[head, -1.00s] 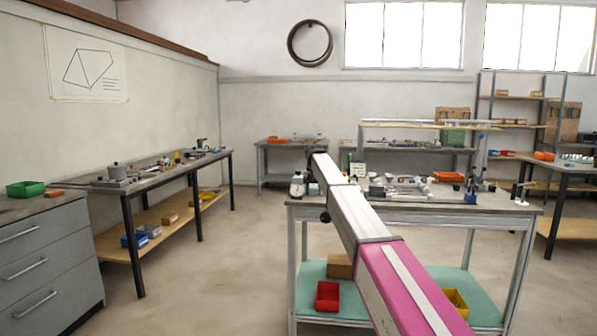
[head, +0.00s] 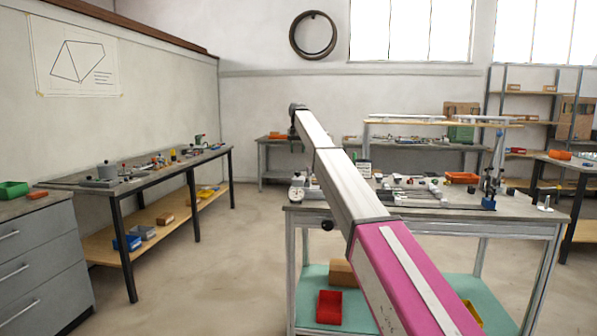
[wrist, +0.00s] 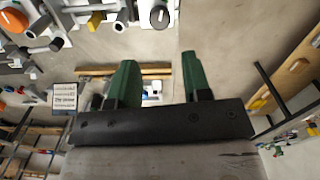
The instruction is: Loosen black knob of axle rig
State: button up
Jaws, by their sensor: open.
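My gripper (wrist: 157,82) shows in the wrist view with two green fingers wide apart and nothing between them. A round black knob with a pale mark (wrist: 159,17) is at the top of that view, beyond the fingertips and apart from them. Other dark knobs (wrist: 55,44) sit on light fittings at the upper left, beside an orange knob (wrist: 14,20). I cannot tell which black knob belongs to the axle rig. In the head view my arm reaches up over the middle bench; the fingers cannot be made out there.
The middle bench (head: 440,216) carries several small fixtures, an orange tray (head: 462,177) and a blue-based stand (head: 489,190). A red bin (head: 329,307) is on its lower shelf. Another bench (head: 75,185) stands along the left wall. Floor between them is clear.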

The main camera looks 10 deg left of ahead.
aim_at(298, 174)
notch_tip(298, 174, down, 11)
jog(key=shift+r, duration=0.2)
dwell(0.3)
jog(key=c, duration=0.6)
